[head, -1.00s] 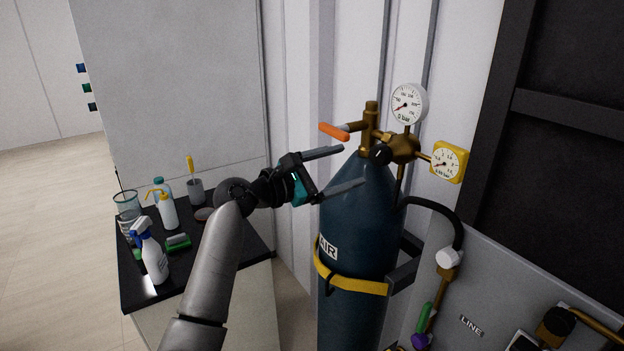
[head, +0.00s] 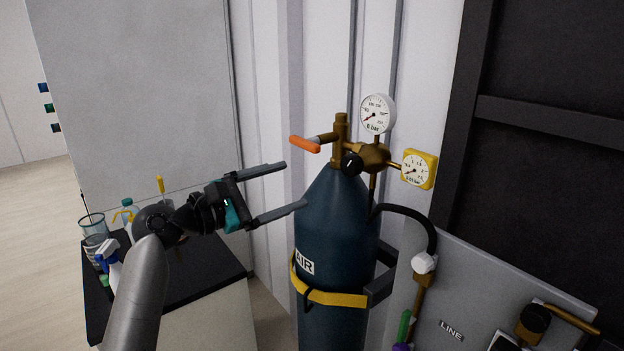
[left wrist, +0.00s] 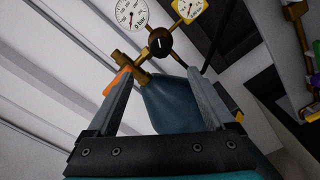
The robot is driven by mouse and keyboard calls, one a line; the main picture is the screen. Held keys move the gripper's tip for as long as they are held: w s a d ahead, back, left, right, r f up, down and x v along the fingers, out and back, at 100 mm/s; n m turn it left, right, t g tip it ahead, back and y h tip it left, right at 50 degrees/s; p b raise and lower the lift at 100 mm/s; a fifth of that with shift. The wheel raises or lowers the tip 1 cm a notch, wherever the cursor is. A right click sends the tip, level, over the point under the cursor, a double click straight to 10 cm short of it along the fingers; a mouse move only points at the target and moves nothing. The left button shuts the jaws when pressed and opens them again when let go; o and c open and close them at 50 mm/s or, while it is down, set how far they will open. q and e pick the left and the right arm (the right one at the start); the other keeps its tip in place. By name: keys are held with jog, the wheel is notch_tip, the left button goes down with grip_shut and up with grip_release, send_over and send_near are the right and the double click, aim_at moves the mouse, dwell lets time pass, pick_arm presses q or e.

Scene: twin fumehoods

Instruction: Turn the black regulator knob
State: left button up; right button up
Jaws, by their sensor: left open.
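The black regulator knob (head: 352,163) with a white mark sits on the brass regulator (head: 374,155) on top of the dark blue AIR cylinder (head: 335,225). In the left wrist view the knob (left wrist: 160,42) shows beyond the fingertips, near the top centre. My left gripper (head: 295,185) is open and empty, left of the knob and slightly lower, with its fingers pointing right. In the left wrist view the gripper (left wrist: 160,80) has its fingers wide apart, with the cylinder top between and beyond them. My right gripper is not in view.
An orange valve handle (head: 305,144) sticks out left of the regulator. A round white gauge (head: 378,114) is above it and a yellow gauge (head: 419,169) to the right. A black hose (head: 415,212) runs to the panel. A bench (head: 205,265) with bottles stands left.

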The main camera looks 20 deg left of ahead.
pick_arm(q)
jog(key=m+b, duration=0.2)
jog(key=m, duration=0.4)
jog(key=m+b, duration=0.3)
jog(key=m, duration=1.8)
send_near(347, 165)
jog(key=x, duration=0.8)
jog(key=shift+x, duration=0.8)
jog(key=shift+s, duration=0.1)
jog(key=shift+c, duration=0.4)
jog(key=c, duration=1.3)
